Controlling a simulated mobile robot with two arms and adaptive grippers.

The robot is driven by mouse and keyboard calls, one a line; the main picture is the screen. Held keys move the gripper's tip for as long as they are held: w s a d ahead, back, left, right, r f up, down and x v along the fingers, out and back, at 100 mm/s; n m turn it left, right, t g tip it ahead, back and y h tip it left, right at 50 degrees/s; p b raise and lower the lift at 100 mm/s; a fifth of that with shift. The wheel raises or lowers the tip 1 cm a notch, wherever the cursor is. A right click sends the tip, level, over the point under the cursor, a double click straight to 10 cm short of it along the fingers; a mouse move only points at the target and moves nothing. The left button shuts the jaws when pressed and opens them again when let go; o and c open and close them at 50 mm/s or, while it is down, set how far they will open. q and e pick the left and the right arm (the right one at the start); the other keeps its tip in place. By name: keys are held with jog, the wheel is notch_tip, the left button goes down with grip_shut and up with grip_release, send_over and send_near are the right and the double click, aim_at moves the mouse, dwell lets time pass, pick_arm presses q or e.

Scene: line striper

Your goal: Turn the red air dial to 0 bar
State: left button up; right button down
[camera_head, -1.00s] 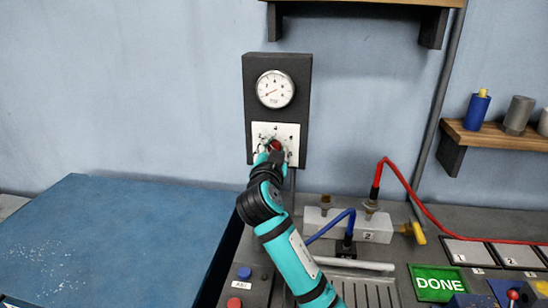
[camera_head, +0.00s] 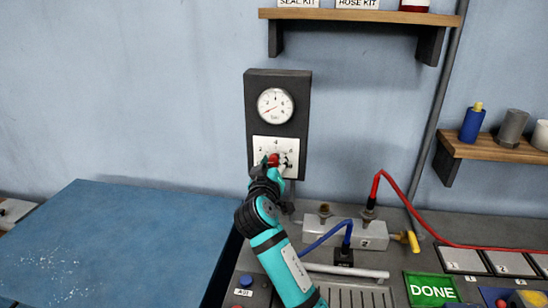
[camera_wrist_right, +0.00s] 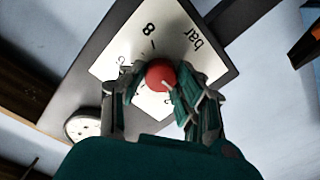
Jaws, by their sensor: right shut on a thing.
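The red air dial (camera_head: 272,160) sits on a white scale plate (camera_head: 262,145) on a dark wall panel. In the right wrist view, the red knob (camera_wrist_right: 160,73) sits between the fingertips, with "8" and "bar" on the plate beyond. The dial's pointer is hidden or too small to read. My left gripper is not in view.
A round gauge (camera_head: 275,105) is above the dial; its thin needle points to the lower left. Below are a bench with a grey valve block (camera_head: 345,235), red hose (camera_head: 400,195), blue hose (camera_head: 335,227) and green DONE sign (camera_head: 432,290). A blue table (camera_head: 110,245) stands left.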

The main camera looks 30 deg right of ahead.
jog(key=n+p, duration=0.2)
jog(key=n, duration=0.1)
jog(key=shift+r+n, duration=0.1)
jog(key=shift+n, duration=0.3)
jog(key=shift+n+h+p, duration=0.3)
jog(key=shift+n+p, duration=0.2)
jog(key=shift+n, duration=0.3)
jog(key=c, duration=0.9)
grip_release()
jog(key=shift+w, duration=0.1)
jog(key=shift+c, duration=0.2)
jog(key=shift+a, duration=0.2)
jog(key=v, duration=1.2)
